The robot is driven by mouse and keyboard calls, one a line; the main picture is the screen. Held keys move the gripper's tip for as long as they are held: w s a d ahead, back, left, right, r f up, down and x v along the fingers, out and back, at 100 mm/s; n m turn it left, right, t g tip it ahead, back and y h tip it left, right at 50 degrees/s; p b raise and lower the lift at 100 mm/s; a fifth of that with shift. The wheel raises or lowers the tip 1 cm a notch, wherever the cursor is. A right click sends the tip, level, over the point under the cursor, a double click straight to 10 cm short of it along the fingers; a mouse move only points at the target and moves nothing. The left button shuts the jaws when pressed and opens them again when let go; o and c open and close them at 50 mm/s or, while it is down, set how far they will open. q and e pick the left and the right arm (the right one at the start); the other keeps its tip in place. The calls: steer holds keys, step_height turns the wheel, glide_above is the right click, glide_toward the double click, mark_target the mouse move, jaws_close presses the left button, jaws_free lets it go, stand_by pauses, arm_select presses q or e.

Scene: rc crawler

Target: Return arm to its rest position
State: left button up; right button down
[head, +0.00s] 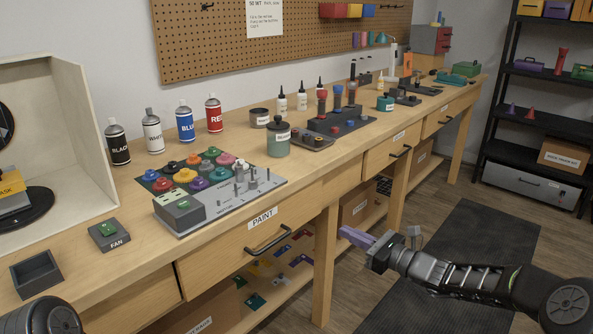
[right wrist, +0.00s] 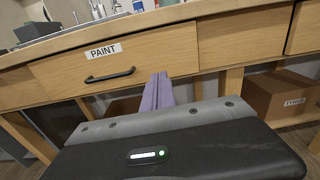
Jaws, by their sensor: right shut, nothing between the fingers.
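My right gripper (head: 357,238) comes in from the lower right in the head view, with purple fingers. It is shut and empty. It hangs in front of the workbench, right of the PAINT drawer's black handle (head: 268,238) and apart from it. In the right wrist view the purple fingers (right wrist: 158,92) point toward the bench front, just right of the drawer handle (right wrist: 110,75). The PAINT drawer (right wrist: 115,65) looks closed. A dark rounded part of my own body shows at the lower left of the head view; my left gripper is not visible.
The wooden workbench (head: 335,157) carries spray cans (head: 185,122), a board of colored knobs (head: 195,172), a FAN switch (head: 109,235) and a pale booth (head: 75,150). A lower shelf (head: 290,285) holds colored pieces. A dark mat (head: 470,240) lies on open floor; black shelving (head: 530,120) stands right.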

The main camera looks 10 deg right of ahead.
steer(key=s+a+f+n+g+h, duration=0.1)
steer(key=s+f+n+g+h, duration=0.2)
steer(key=f, duration=0.7)
steer(key=s+a+f+n+g+h, duration=0.1)
steer(key=s+f+n+g, duration=0.25)
steer(key=s+f, duration=0.45)
steer(key=s+a+f+n+g+h, duration=0.25)
steer(key=s+f+n, duration=0.35)
steer(key=s+f, duration=0.3)
steer(key=s+a+f+n+g+h, duration=0.15)
steer(key=s+a+f+n, duration=0.25)
steer(key=s+f+n, duration=0.4)
steer(key=s+a+f+n+g, duration=0.2)
steer(key=s+a+n, duration=0.4)
steer(key=s, duration=0.8)
step_height(320, 180, up, 15)
steer(key=a+p, duration=0.1)
steer(key=p, duration=1.4)
steer(key=shift+w+a+y, duration=0.3)
steer(key=shift+y, duration=0.1)
steer(key=shift+m, duration=0.25)
